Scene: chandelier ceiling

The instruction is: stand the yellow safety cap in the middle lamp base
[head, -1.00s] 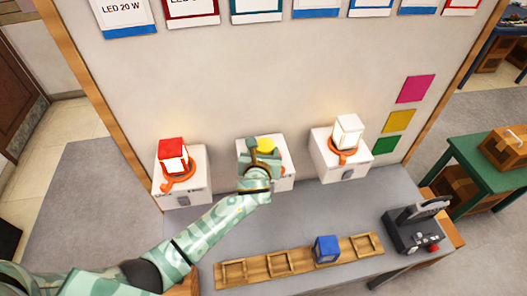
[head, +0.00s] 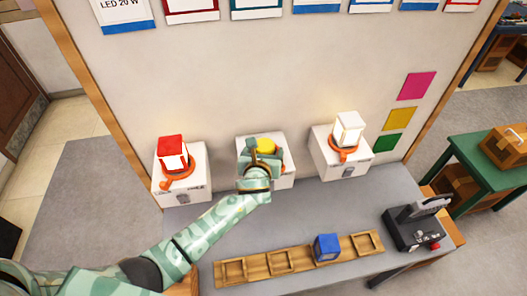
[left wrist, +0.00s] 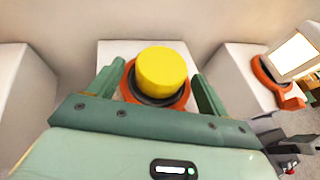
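The yellow safety cap (left wrist: 161,71) stands upright in the orange ring (left wrist: 130,90) on the middle lamp base (left wrist: 113,54). In the head view the yellow cap (head: 267,146) shows partly behind my left gripper (head: 258,163), on the white middle base (head: 283,142). In the left wrist view the fingers of my left gripper (left wrist: 155,88) are spread, one on each side of the cap, with visible gaps. The gripper is open and not touching the cap there. How deep the cap sits in the ring is hard to tell. My right gripper is not in view.
A left base holds a red-topped lamp (head: 172,150); a right base holds a white lamp (head: 347,130). A wooden rack (head: 283,263) with a blue block (head: 327,248) lies in front. A dark device (head: 413,228) stands on the right of the grey table (head: 240,235).

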